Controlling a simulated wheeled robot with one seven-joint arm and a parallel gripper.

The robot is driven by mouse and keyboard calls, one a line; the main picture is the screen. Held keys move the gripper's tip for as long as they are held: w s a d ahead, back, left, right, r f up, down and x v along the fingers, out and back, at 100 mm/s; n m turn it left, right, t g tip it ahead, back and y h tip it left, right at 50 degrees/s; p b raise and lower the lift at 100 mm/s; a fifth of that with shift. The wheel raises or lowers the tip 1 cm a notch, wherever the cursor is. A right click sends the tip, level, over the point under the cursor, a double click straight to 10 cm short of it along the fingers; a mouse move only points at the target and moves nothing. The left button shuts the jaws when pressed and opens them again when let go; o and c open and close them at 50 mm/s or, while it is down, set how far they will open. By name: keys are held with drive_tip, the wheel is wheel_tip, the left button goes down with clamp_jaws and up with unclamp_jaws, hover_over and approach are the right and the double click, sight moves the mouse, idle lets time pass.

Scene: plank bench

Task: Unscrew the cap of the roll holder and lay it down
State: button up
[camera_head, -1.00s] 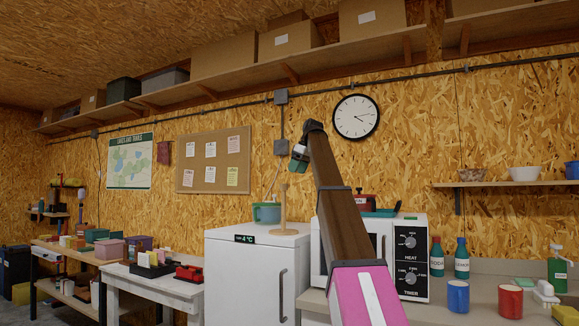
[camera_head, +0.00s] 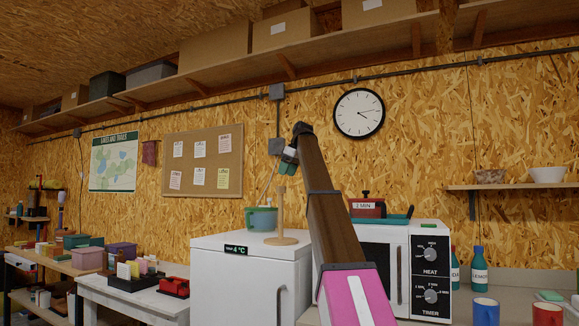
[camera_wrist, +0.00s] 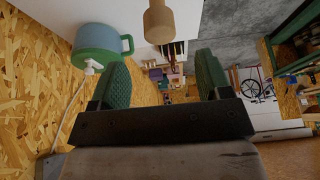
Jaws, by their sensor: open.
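The roll holder (camera_head: 281,215) is a tan wooden post on a round base, standing upright on the white fridge. Its cap (camera_head: 281,190) is the small wooden top end, which appears to be in place on the post. In the wrist view a wooden knob-like end (camera_wrist: 158,28) shows at the top middle, beyond my fingertips. My gripper (camera_head: 289,165) is just above the holder's top and slightly right of it in the head view. In the wrist view its two green pads (camera_wrist: 160,80) are apart, with nothing between them.
A teal pot (camera_head: 261,219) stands left of the holder on the fridge top (camera_head: 225,241); it also shows in the wrist view (camera_wrist: 100,42). A microwave (camera_head: 375,234) with a red box (camera_head: 367,208) on it stands to the right. The fridge's front top is clear.

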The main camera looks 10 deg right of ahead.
sight(281, 189)
drive_tip(key=x, duration=0.7)
drive_tip(key=shift+f, duration=0.15)
drive_tip(key=c, duration=1.1)
drive_tip(key=shift+n+g+y, duration=0.3)
drive_tip(key=shift+n+g, duration=0.2)
drive_tip(key=shift+n, duration=1)
drive_tip(key=o, duration=1.1)
